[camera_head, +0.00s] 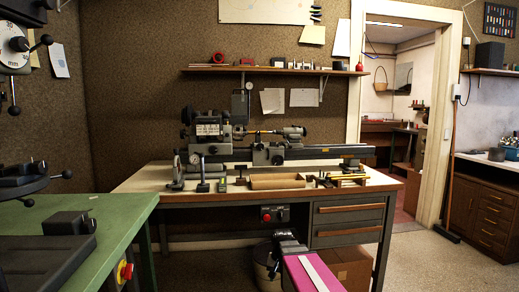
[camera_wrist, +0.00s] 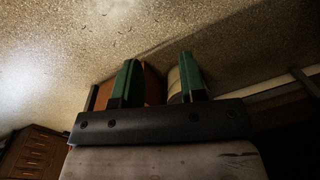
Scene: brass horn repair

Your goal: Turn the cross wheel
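A small lathe (camera_head: 268,155) stands on the workbench (camera_head: 150,181) in the head view. Small dark handles and parts line its front, including a T-shaped handle (camera_head: 241,171); they are too small to tell surely which is the cross wheel. A spoked lever with round knobs and a dial (camera_head: 17,44) shows on a machine at the upper left edge. My gripper (camera_head: 289,241) is low in front of the bench, well apart from the lathe. In the wrist view its two green fingers (camera_wrist: 158,62) are spread with nothing held between them.
A green table (camera_head: 112,222) with a dark vise block (camera_head: 71,223) stands at near left. A bin (camera_head: 265,262) and a cardboard box (camera_head: 351,266) are under the bench. Floor is clear toward the doorway at right.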

